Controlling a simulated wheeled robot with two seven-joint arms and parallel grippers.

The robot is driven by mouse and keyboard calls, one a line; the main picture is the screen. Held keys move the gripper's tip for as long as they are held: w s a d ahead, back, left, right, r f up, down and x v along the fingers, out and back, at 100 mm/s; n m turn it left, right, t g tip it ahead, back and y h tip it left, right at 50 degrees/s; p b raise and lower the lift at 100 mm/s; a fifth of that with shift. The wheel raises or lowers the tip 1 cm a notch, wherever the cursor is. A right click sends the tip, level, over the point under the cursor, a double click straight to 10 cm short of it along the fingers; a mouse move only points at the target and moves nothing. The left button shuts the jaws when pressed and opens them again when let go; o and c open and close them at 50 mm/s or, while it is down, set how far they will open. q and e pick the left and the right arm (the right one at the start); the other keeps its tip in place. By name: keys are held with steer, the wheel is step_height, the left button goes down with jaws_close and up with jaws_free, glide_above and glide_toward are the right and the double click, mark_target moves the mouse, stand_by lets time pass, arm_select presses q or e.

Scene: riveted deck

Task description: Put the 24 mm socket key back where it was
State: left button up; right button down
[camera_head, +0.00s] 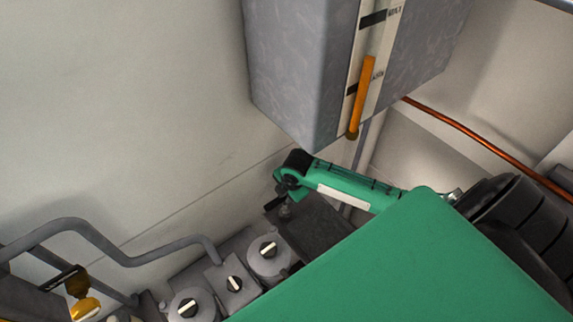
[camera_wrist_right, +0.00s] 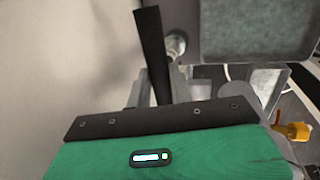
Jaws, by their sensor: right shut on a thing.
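My right gripper (camera_wrist_right: 160,90) shows in the right wrist view, beyond its green hand and dark mounting plate. Its grey fingers are shut on a dark, straight bar (camera_wrist_right: 152,50), which looks like the socket key's handle. The bar stands up from between the fingers and leans slightly left. The size marking and the socket end cannot be made out. In the head view my green right arm hides much of the middle, and the key cannot be picked out there. My left gripper is out of view.
A grey box with a labelled strip and orange bar (camera_head: 362,95) hangs above my arm in the head view. Several round knobs (camera_head: 268,251) are below left, beside a bent grey pipe (camera_head: 120,250). A copper-coloured pipe (camera_head: 470,133) runs at right. A yellow fitting (camera_wrist_right: 297,131) shows in the wrist view.

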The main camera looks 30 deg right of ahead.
steer(key=c, duration=1.3)
jaws_free()
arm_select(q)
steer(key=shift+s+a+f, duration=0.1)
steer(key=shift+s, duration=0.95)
arm_select(e)
steer(key=shift+o, duration=0.2)
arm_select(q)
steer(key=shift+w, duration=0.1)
arm_select(e)
steer(key=shift+r, duration=0.25)
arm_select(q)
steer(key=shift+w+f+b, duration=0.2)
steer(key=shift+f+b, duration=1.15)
arm_select(e)
steer(key=v, duration=0.7)
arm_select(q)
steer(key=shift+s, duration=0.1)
arm_select(e)
steer(key=shift+s, duration=0.15)
